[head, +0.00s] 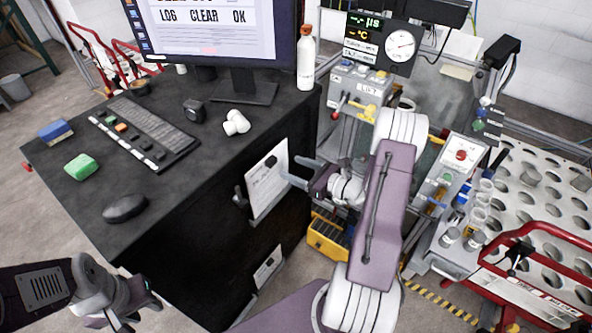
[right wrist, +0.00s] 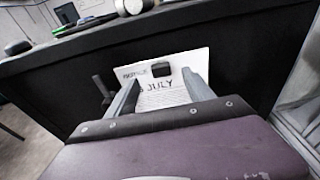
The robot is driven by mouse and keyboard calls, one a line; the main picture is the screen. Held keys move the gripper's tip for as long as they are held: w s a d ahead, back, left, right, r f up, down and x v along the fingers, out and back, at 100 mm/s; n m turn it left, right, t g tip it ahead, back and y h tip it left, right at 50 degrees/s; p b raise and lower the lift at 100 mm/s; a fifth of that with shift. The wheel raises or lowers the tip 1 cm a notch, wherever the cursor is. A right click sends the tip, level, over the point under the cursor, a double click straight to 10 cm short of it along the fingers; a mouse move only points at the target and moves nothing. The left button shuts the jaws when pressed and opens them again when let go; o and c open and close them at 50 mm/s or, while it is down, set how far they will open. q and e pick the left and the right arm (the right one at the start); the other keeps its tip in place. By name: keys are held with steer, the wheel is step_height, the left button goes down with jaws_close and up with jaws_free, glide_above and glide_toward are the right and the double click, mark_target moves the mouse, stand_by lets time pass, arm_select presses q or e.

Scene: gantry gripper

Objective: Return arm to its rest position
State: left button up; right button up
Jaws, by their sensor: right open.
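My right arm (head: 384,215) reaches forward over the gap right of the black desk. Its right gripper (head: 290,170) is open and empty, with the two grey fingers apart, facing the desk's side panel. In the right wrist view the open fingers (right wrist: 160,78) frame a printed sheet (right wrist: 160,97) under a black clip (right wrist: 162,69) on that panel. The sheet (head: 266,186) also shows in the head view. The fingers appear apart from it, though the exact gap is unclear. My left gripper (head: 138,312) is at the bottom left, partly cut off; its jaw opening is unclear.
The black desk (head: 182,215) holds a keyboard, a mouse (head: 125,208), a green block (head: 82,168), a monitor (head: 243,45) and a white bottle (head: 306,58). At right stand a control box (head: 458,165) and a perforated rack (head: 540,195) with red rails. A yellow crate (head: 328,238) is below.

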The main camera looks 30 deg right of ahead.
steer(key=shift+s+r, duration=0.15)
steer(key=shift+s, duration=0.05)
stand_by(0.3)
